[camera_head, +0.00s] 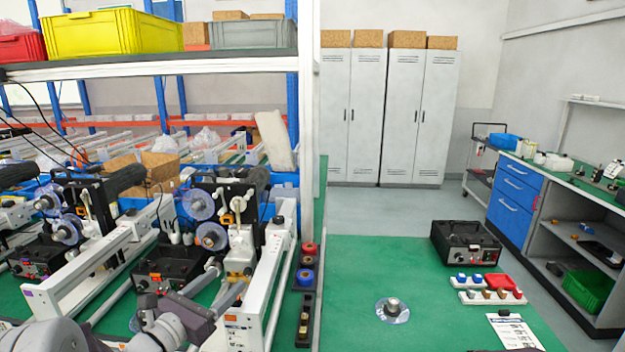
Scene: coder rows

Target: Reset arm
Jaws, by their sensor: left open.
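My left arm comes in at the bottom left of the head view. Its grey links show at the lower edge. My left gripper (226,284) is open, its two grey fingers pointing up and right. It is in front of the white-framed coder machine (240,262) with clear reels, and I see nothing held between the fingers. Whether the fingers touch the machine cannot be told. My right gripper does not show.
A green table (375,263) bears a black device (466,243), a round metal piece on a disc (392,308), white trays with small parts (492,297) and a printed sheet (514,331). A dark strip (304,299) holds coloured rolls. A shelf with a yellow crate (112,33) stands above the machines.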

